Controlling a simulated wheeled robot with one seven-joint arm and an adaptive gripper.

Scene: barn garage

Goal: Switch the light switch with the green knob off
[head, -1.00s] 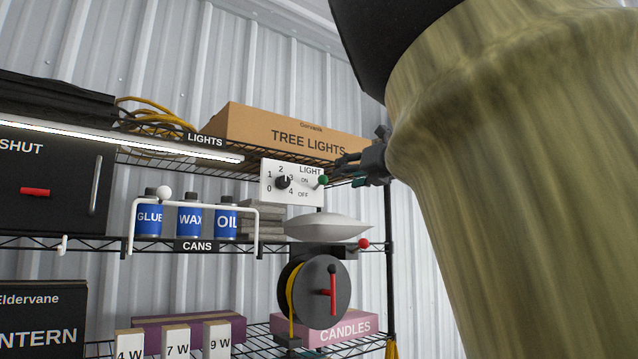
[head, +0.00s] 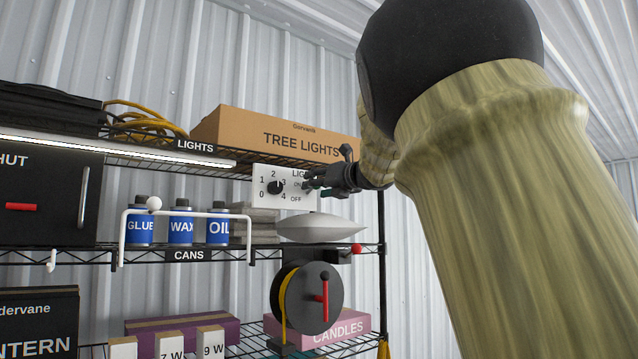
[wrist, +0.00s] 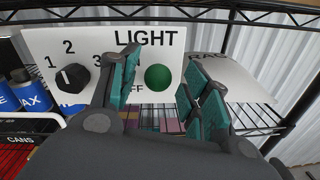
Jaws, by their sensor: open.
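The white light panel (head: 268,184) hangs on the shelf rack below the tree lights box, marked LIGHT, ON and OFF, with a black dial (head: 275,187) at its left. In the head view my gripper hides the knob. My gripper (head: 312,184) is open in front of the panel.
A tree lights box (head: 290,135) sits on the shelf above. A pale grey dish-shaped thing (head: 320,229) lies below the panel, above a reel (head: 310,298) with a red handle. Blue cans (head: 180,228) stand behind a white bar at the left.

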